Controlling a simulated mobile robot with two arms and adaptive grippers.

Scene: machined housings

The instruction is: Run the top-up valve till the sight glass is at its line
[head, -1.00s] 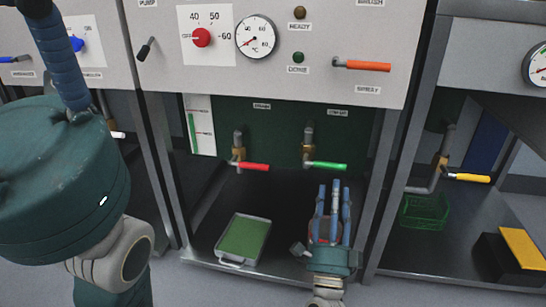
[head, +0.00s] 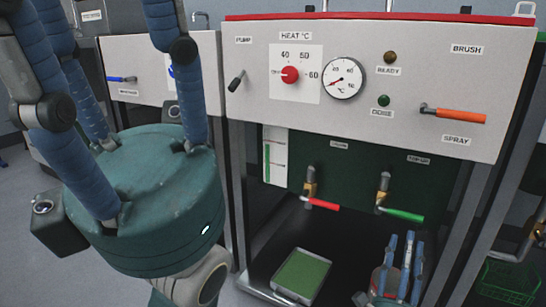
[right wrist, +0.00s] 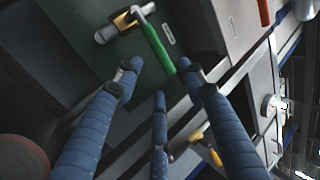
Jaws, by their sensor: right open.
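The sight glass (head: 275,160) is a white strip with a green column and small red marks, left on the dark green back panel. The column's top looks close to the upper mark. Two valves sit right of it, one with a red lever (head: 322,204), one with a green lever (head: 402,214). Their labels are too small to read surely. My right gripper (head: 407,240) is open and empty, just below the green lever. In the right wrist view the green lever (right wrist: 155,45) ends just beyond the spread fingertips. My left gripper (head: 125,100) is large at left, fingers spread, tips cut off.
The panel above carries a red heat knob (head: 290,75), a dial gauge (head: 343,78), a black pump lever (head: 236,81) and an orange spray lever (head: 460,116). A green-bottomed tray (head: 301,275) lies below. A green wire basket (head: 506,282) is at right.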

